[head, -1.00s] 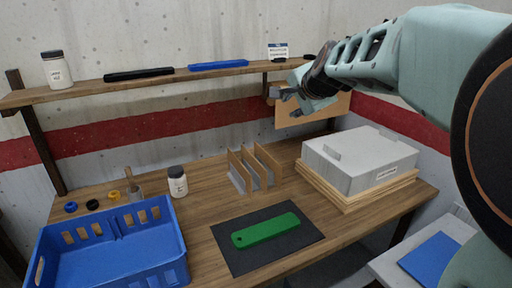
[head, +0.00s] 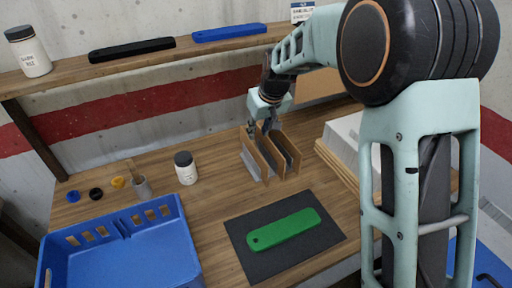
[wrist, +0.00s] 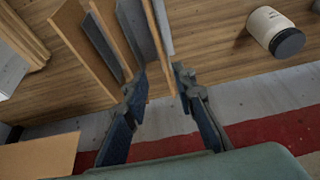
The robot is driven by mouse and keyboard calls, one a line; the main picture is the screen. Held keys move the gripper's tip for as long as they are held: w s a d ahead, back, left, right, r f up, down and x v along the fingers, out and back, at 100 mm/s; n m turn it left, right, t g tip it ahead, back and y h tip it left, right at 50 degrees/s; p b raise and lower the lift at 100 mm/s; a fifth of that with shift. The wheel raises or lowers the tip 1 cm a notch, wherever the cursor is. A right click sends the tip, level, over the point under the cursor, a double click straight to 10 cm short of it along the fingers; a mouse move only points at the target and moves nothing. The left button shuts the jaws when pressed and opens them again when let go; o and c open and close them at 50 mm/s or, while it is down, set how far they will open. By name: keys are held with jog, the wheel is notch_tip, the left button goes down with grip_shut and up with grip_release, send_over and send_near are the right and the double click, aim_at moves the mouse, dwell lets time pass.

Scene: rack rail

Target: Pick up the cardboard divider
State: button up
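Several upright tan, cardboard-like panels with grey sheets between them stand in a small rack (head: 283,158) at mid table. I cannot tell which piece is the cardboard divider. A tan panel (wrist: 84,48) and a grey sheet (wrist: 160,26) show in the wrist view. My gripper (head: 264,128) is pointed down at the top of the rack's left part. In the wrist view my gripper (wrist: 160,75) has its fingers apart, with upright panel edges between or just beyond them. Contact cannot be told. My arm and gripper hide part of the rack's top.
A blue crate (head: 120,270) and a white jar (head: 187,170) are to the left. A green bar (head: 284,230) lies on a dark mat (head: 255,262) in front. A white box (head: 345,135) on boards is to the right. The shelf (head: 130,68) runs behind.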

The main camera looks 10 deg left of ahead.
aim_at(253, 145)
jog(key=x, duration=0.3)
jog(key=p+x, duration=0.1)
jog(key=x, duration=0.5)
jog(key=shift+s+a+f+p, duration=0.15)
jog(key=shift+s+f+p, duration=0.1)
jog(key=shift+p, duration=0.1)
grip_shut()
